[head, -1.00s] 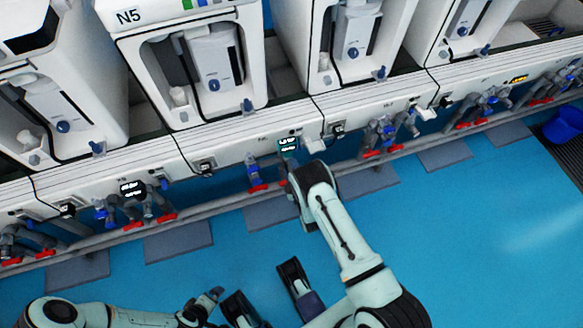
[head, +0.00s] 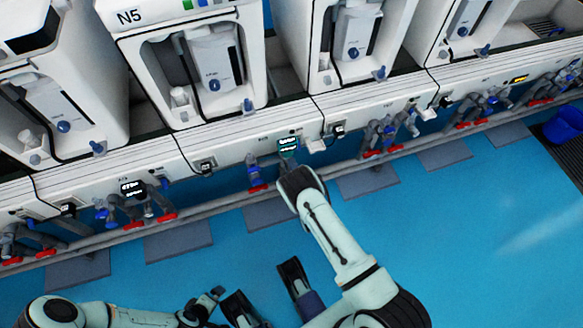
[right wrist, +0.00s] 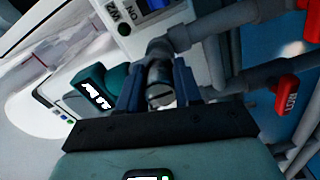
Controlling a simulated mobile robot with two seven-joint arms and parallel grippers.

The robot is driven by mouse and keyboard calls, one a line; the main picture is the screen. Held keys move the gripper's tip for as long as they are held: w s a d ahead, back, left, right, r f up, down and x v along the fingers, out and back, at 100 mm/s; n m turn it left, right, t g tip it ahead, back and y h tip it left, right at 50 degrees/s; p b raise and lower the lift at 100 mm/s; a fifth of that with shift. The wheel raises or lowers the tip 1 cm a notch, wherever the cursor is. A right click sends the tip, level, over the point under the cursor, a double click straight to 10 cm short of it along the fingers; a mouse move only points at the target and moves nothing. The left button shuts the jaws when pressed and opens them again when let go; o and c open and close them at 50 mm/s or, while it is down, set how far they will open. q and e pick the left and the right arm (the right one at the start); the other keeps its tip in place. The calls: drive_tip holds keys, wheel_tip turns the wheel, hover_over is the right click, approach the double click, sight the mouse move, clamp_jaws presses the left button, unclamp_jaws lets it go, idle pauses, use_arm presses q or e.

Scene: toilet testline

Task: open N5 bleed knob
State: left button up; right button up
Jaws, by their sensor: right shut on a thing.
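The N5 station (head: 190,70) stands at the upper left of the head view, with its label at the top. Below it on the front panel are a lit display (head: 288,144) and a blue valve (head: 254,172) with a red handle. My right gripper (right wrist: 159,74) is at this panel; in the head view its fingertips are hidden behind my wrist. In the right wrist view its two blue-grey fingers are shut on a round grey knob (right wrist: 160,94) below a grey pipe fitting. The knob's label is not readable. My left arm is low at the left, its gripper (head: 208,304) away from the panel.
Grey pipes run along the panel front. A red handle (right wrist: 286,88) hangs to the right in the right wrist view. Similar stations stand on both sides. The blue floor (head: 440,230) in front is clear, with a blue bin (head: 564,126) at the far right.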

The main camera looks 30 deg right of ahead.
drive_tip(key=shift+s+f, duration=0.15)
drive_tip(key=o, duration=1)
drive_tip(key=shift+o, duration=0.2)
